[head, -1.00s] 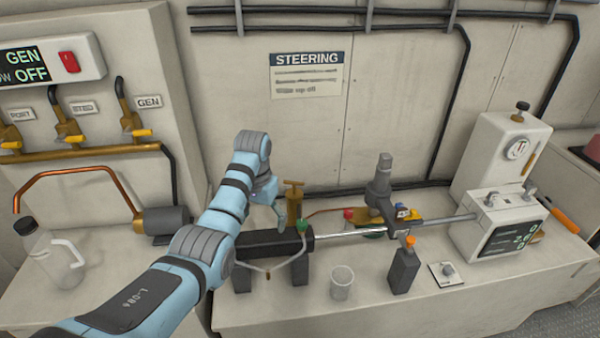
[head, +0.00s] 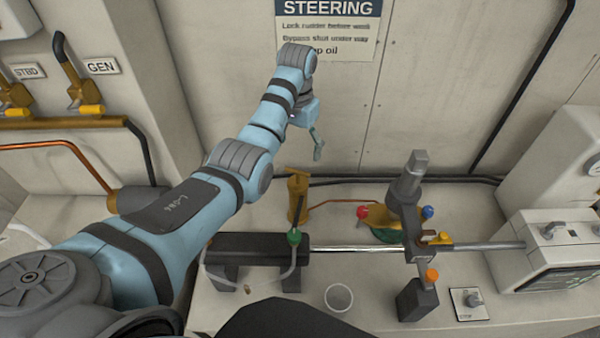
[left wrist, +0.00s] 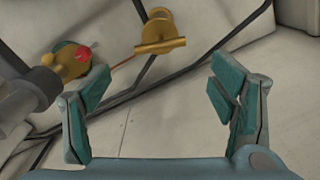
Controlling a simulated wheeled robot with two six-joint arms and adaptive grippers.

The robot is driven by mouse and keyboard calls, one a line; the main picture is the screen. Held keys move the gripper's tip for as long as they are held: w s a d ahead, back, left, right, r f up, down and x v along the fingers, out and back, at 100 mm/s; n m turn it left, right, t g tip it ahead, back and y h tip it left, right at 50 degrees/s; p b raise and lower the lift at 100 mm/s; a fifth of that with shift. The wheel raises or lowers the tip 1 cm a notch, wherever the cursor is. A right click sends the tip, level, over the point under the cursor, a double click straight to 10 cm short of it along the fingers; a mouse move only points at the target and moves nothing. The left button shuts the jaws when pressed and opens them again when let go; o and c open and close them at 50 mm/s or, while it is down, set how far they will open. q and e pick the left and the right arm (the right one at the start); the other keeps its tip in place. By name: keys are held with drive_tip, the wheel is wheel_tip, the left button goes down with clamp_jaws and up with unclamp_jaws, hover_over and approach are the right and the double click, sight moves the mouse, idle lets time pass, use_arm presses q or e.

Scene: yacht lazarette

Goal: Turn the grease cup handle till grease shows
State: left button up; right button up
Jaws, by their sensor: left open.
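The brass grease cup (head: 298,203), with a T-shaped handle (head: 297,172) on top, stands upright behind the black cylinder in the head view. In the left wrist view the brass handle (left wrist: 160,46) shows beyond the fingertips, near the top middle. My left gripper (head: 318,150) is above and a little right of the cup in the head view, apart from it. It is open and empty; its teal finger pads (left wrist: 160,82) stand wide apart in the left wrist view. I cannot make out any grease. My right gripper is not in view.
A black cylinder (head: 258,242) with a bright rod lies in front of the cup. A brass valve block with red (head: 363,212) and blue knobs is to the right, beside a grey upright (head: 409,182). A clear cup (head: 339,297) stands in front. The steering sign (head: 327,32) hangs behind.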

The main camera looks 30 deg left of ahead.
sight(297, 170)
use_arm(q)
wheel_tip(297, 170, down, 10)
drive_tip(key=shift+f+b, duration=0.1)
drive_tip(key=shift+b, duration=0.5)
drive_tip(key=shift+w+f, duration=0.1)
drive_tip(key=shift+f, duration=0.15)
drive_tip(key=shift+s+r, duration=0.2)
drive_tip(key=shift+s, duration=0.1)
drive_tip(key=shift+c, duration=1)
drive_tip(key=c, duration=0.7)
drive_tip(key=shift+r, duration=0.1)
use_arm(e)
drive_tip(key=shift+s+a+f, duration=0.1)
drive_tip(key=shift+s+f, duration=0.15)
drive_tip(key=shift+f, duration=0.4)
